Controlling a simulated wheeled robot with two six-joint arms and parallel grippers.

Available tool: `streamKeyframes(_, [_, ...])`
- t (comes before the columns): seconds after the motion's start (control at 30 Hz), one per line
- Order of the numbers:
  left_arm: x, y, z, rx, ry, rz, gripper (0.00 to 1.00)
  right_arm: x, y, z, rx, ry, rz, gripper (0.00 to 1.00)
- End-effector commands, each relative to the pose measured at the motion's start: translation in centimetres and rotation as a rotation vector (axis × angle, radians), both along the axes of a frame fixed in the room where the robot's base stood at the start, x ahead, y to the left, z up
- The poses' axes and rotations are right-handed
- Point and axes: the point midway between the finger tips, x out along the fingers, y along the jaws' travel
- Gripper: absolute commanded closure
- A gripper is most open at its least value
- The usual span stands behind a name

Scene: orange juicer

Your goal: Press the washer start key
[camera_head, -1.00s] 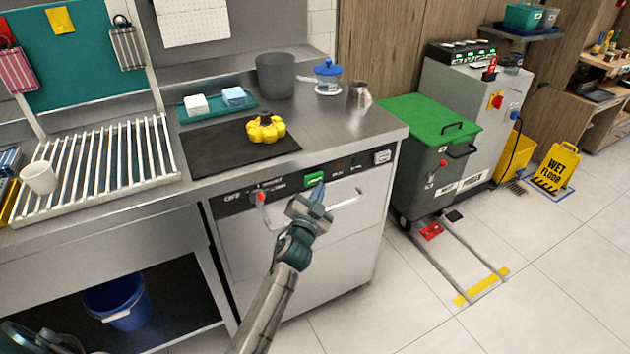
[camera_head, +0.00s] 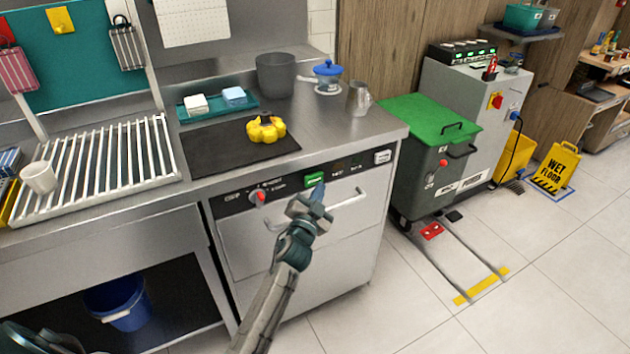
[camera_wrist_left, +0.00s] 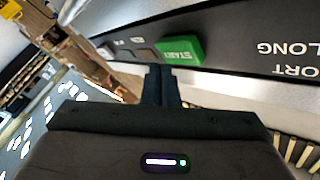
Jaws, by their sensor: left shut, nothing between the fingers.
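The washer (camera_head: 300,240) stands under the steel counter, with a dark control strip along its top edge. Its green start key (camera_head: 314,179) sits mid-strip; in the left wrist view the key (camera_wrist_left: 181,50) reads "START". My left gripper (camera_head: 318,192) is shut and empty, just in front of and below the key. In the left wrist view its closed fingertips (camera_wrist_left: 160,70) lie close to the key's lower edge; I cannot tell whether they touch. A red-marked knob (camera_head: 259,197) is left of the key. My right gripper is not in view.
The door handle bar (camera_head: 345,201) runs across the washer front near my left gripper. A yellow pumpkin-shaped thing (camera_head: 265,129) sits on a black mat (camera_head: 210,151) on the counter. A green-lidded bin (camera_head: 432,120) stands right. The floor in front is clear.

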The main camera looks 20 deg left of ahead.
Motion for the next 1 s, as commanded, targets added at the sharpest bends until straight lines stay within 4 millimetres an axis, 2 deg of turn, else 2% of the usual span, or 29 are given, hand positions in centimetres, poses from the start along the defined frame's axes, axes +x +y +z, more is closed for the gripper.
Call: streamKeyframes(1.0, [0.58,0.69,0.04,0.000,0.000,0.000,1.00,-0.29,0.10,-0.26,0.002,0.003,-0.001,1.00])
